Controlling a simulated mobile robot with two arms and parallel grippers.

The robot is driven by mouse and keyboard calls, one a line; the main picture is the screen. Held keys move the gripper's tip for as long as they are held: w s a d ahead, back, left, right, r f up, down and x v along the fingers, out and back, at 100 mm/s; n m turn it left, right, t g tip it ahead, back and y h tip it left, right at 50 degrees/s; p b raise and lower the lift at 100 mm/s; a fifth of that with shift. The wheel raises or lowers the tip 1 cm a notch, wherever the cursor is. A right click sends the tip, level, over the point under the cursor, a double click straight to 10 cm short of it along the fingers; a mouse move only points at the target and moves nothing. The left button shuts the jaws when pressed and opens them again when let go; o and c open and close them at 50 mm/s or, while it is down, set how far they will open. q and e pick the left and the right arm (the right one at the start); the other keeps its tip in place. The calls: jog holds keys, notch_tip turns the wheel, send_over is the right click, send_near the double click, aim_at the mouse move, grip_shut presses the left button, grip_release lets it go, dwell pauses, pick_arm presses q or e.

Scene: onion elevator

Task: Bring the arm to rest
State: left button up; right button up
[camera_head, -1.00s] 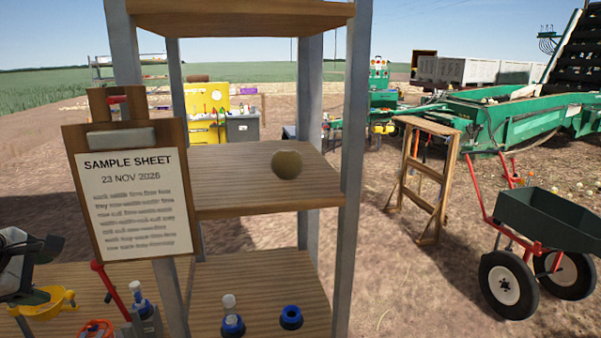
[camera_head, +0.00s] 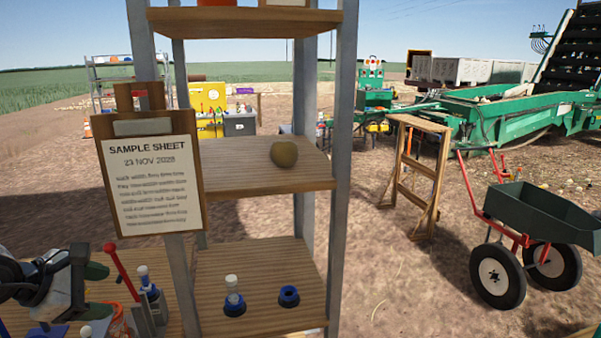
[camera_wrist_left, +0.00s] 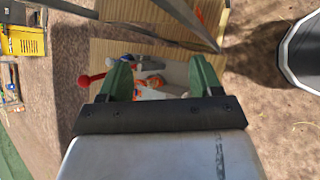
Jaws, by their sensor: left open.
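My left gripper (camera_head: 98,285) comes in from the left edge in the head view, low and in front of the shelf unit's lower board. Its two green fingers also show in the left wrist view (camera_wrist_left: 162,78); they are apart, with nothing held between them. Beyond the fingers lie a red-handled lever (camera_wrist_left: 86,80) and orange and white items, partly hidden by the gripper. My right gripper is not in view.
A shelf unit (camera_head: 341,150) stands ahead, with an onion (camera_head: 284,154) on its middle board. A clipboard sample sheet (camera_head: 152,170), a red-handled lever (camera_head: 121,270) and blue holders (camera_head: 289,296) are near the gripper.

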pick_arm(q)
jog(key=s+d+n+t+h, duration=0.2)
jog(key=d+n+t+h, duration=0.4)
jog(key=d+n+h, duration=0.65)
jog(key=s+a+f+n+t+y, duration=0.1)
jog(key=s+a+f+n+y, duration=0.15)
jog(key=f+n+y, duration=0.7)
jog(key=s+a+f+n+y, duration=0.1)
jog(key=s+f+n+y, duration=0.3)
jog(key=n+y, duration=1.05)
jog(key=s+d+f+n+g+h, duration=0.2)
jog(key=s+f+n+g+h, duration=0.1)
jog(key=s+f+n+g, duration=0.5)
jog(key=s+d+f+n+g+h, duration=0.35)
jog(key=s+f, duration=0.25)
jog(key=s, duration=0.3)
notch_tip(320, 180, down, 26)
jog(key=s, duration=0.2)
jog(key=s+a+f+g, duration=0.1)
jog(key=s+f, duration=0.6)
jog(key=s+a+f+g, duration=0.1)
jog(key=s+a+f, duration=0.1)
jog(key=s+f, duration=0.5)
jog(key=shift+s+a+f, duration=0.3)
jog(key=shift+s+f, duration=0.1)
jog(key=shift+s, duration=0.25)
